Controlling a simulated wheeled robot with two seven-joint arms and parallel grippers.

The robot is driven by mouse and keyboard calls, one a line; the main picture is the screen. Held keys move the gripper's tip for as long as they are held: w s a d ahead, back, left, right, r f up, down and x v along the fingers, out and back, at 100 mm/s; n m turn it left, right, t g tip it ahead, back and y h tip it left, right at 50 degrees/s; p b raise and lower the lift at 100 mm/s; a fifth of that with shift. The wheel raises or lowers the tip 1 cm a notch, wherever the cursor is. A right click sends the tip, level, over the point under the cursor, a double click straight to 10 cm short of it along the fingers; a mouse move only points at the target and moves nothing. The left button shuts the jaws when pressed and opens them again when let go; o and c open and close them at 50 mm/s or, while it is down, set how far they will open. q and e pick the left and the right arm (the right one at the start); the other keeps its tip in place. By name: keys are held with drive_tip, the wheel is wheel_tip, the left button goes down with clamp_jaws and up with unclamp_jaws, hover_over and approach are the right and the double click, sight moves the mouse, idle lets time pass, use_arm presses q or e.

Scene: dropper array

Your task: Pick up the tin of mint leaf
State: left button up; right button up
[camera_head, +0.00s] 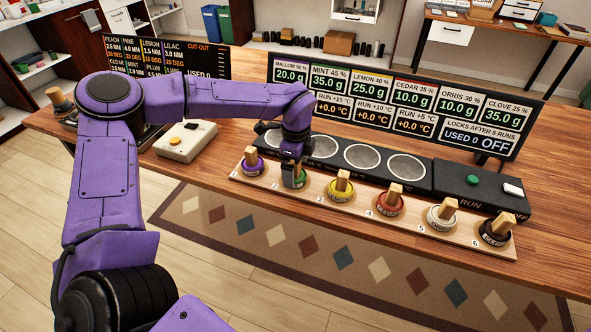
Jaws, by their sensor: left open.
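The green tin (301,183), second in the row on the wooden rack (320,195), matches the green mint heading, second on the display. Its own label is not readable. My left gripper (293,176) is open and right over this tin, pointing down, and hides its knob and most of its body. I cannot tell whether the fingers touch it. The tin still stands in its place on the rack. My right gripper is not in view.
The purple tin (252,162) and yellow tin (341,187) stand close on either side, with red, white and black tins farther right. Behind is a black unit with round plates (364,155) and the display board (400,100). A beige device (188,141) sits left.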

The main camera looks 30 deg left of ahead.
use_arm(q)
drive_tip(key=shift+s+a+f, duration=0.1)
drive_tip(key=shift+f, duration=0.8)
drive_tip(key=c, duration=1.2)
